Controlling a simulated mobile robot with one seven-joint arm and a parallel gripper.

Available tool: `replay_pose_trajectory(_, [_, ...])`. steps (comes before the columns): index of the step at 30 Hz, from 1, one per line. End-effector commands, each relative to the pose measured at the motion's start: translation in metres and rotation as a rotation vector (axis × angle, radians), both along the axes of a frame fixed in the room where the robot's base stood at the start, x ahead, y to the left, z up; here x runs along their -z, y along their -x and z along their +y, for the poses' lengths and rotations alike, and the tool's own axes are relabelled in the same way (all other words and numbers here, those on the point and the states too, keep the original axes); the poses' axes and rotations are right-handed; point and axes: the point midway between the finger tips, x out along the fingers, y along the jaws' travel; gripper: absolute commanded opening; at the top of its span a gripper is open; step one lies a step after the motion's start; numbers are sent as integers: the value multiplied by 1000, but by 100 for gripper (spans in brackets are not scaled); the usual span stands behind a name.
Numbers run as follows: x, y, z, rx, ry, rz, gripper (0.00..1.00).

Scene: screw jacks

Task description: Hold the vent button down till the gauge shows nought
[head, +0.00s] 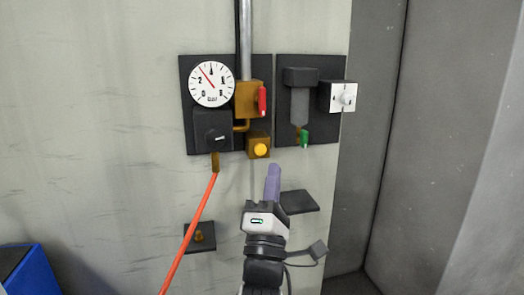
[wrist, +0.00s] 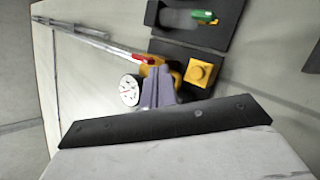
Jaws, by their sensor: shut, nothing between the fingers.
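The vent button (head: 260,150) is a round yellow knob on a brass block low on the black wall panel; it also shows in the wrist view (wrist: 201,73). The round white gauge (head: 211,84) is at the panel's upper left. Its red needle points up and left, just past the 2, away from nought. In the wrist view the gauge (wrist: 130,90) is partly hidden by my fingers. My gripper (head: 273,168) is shut and empty, its purple fingertips pointing up, just below and right of the button in the head view. The wrist view shows the fingertips apart from the button.
A red lever (head: 262,101) is above the button, and a green-handled valve (head: 304,138) is to its right. A dark regulator (head: 213,131) is at left, with an orange hose (head: 190,235) below it. A small dark shelf (head: 299,201) juts out beside my gripper.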

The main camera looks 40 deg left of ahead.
Motion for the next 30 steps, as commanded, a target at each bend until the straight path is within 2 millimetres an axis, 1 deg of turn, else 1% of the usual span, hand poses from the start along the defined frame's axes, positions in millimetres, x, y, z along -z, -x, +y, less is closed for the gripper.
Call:
replay_pose_trajectory(9, [-1,-29,33,-3,-2,2,0])
replay_pose_trajectory(16, [0,-47,52,0,-2,2,0])
replay_pose_trajectory(21, [0,-53,59,0,-1,1,0])
replay_pose_trajectory(30, [0,-54,61,-1,-2,1,0])
